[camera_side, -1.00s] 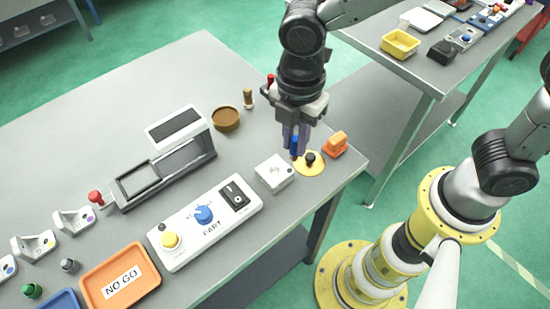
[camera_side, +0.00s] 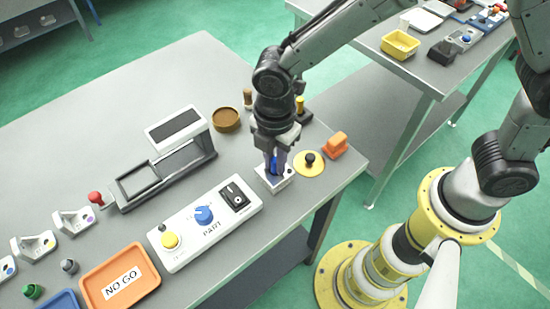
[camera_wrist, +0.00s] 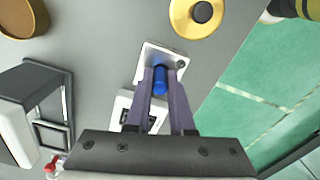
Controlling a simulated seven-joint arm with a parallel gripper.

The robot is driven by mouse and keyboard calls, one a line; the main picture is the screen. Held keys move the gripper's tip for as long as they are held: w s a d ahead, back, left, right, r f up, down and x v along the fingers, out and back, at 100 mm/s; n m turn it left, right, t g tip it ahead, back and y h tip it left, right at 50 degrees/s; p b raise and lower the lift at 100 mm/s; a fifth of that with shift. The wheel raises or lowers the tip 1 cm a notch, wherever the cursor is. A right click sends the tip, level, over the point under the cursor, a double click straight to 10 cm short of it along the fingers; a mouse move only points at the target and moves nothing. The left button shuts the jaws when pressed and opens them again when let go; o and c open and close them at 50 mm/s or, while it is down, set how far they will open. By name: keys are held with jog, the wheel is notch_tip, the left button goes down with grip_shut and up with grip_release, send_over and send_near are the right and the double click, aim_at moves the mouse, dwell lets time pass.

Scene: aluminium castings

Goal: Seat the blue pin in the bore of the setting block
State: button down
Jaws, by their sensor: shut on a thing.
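My gripper (camera_side: 274,166) is shut on the blue pin (camera_side: 273,161), which stands upright between the fingers. The gripper is over the white setting block (camera_side: 262,178), in front of the yellow disc. In the wrist view the blue pin (camera_wrist: 160,80) shows between my gripper's purple fingers (camera_wrist: 162,84), over the setting block (camera_wrist: 150,56). The pin's lower end and the bore are hidden, so I cannot tell whether the pin is in the bore.
A yellow disc with a black knob (camera_side: 309,163) and an orange block (camera_side: 336,145) lie right of the setting block. The PART control box (camera_side: 206,221) is close on its left. A grey fixture (camera_side: 168,163) stands farther left. An orange NO GO tray (camera_side: 120,281) is in front.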

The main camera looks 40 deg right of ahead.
aim_at(275, 159)
jog(key=shift+f, duration=0.15)
jog(key=c, duration=0.8)
grip_release()
notch_tip(275, 159, up, 12)
jog(key=s+d+r+m+t, duration=0.1)
jog(key=s+d+r+m, duration=0.15)
jog(key=d+m, duration=0.35)
jog(key=s+d+r+m+t, duration=0.1)
jog(key=d+r+m, duration=0.25)
jog(key=d, duration=0.45)
jog(key=s+d+m+t, duration=0.1)
jog(key=s+d+m, duration=0.2)
jog(key=s+d+m+t, duration=0.1)
jog(key=s+d+m, duration=0.3)
jog(key=s+d+m+t, duration=0.1)
jog(key=s+d+m, duration=0.2)
jog(key=m, duration=0.1)
jog(key=shift+s+d+m+t, duration=0.25)
jog(key=shift+s+t, duration=0.05)
